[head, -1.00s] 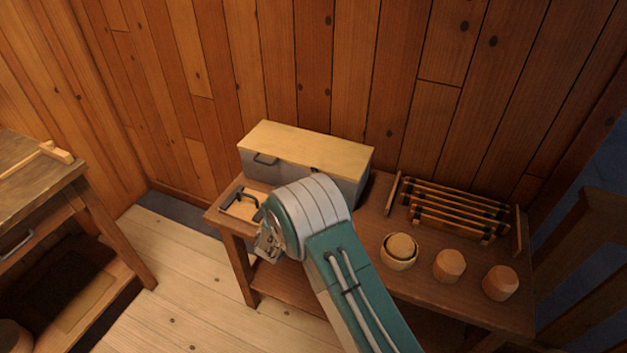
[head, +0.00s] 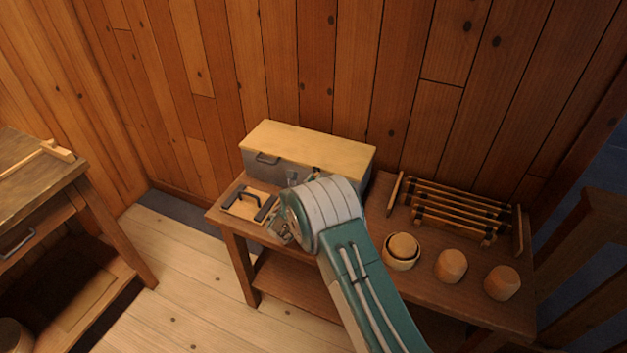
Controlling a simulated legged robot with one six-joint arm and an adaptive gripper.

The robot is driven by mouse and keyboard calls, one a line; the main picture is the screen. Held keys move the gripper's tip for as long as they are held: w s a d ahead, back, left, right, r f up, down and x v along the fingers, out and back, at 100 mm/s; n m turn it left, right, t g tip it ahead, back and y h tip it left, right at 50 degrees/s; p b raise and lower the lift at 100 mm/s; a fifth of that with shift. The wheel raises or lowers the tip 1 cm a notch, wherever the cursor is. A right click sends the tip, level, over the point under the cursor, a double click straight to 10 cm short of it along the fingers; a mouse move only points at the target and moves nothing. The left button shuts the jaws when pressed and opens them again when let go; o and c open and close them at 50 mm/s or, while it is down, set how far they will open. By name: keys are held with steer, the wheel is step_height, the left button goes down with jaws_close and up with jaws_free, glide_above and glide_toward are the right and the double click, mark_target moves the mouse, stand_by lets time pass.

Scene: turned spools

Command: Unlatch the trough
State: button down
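The trough (head: 262,169) is a long grey box with a pale wooden lid (head: 310,143), shut, at the back of the small table against the wall. A small dark part, perhaps the latch, shows near the middle of the front, partly hidden by my arm. My gripper (head: 291,205) is in front of the trough, mostly hidden behind my teal and white wrist. One grey finger part points up near the trough's front. I cannot tell whether it touches, or how its fingers stand.
A small board with a dark handle (head: 262,201) lies at the table's left end. A wooden rack (head: 457,205), a bowl (head: 401,252) and two wooden blocks (head: 452,266) (head: 501,282) stand on the right. A workbench (head: 40,190) is at far left.

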steer(key=shift+m, duration=0.4)
steer(key=m, duration=0.3)
steer(key=d+f+m, duration=0.1)
steer(key=shift+s, duration=0.25)
steer(key=m, duration=0.2)
steer(key=f+m, duration=0.1)
steer(key=m, duration=0.3)
steer(key=shift+s+d+f, duration=0.15)
steer(key=shift+d+f, duration=0.15)
steer(key=shift+d, duration=0.05)
steer(key=shift+m, duration=0.4)
steer(key=c, duration=0.6)
jaws_free()
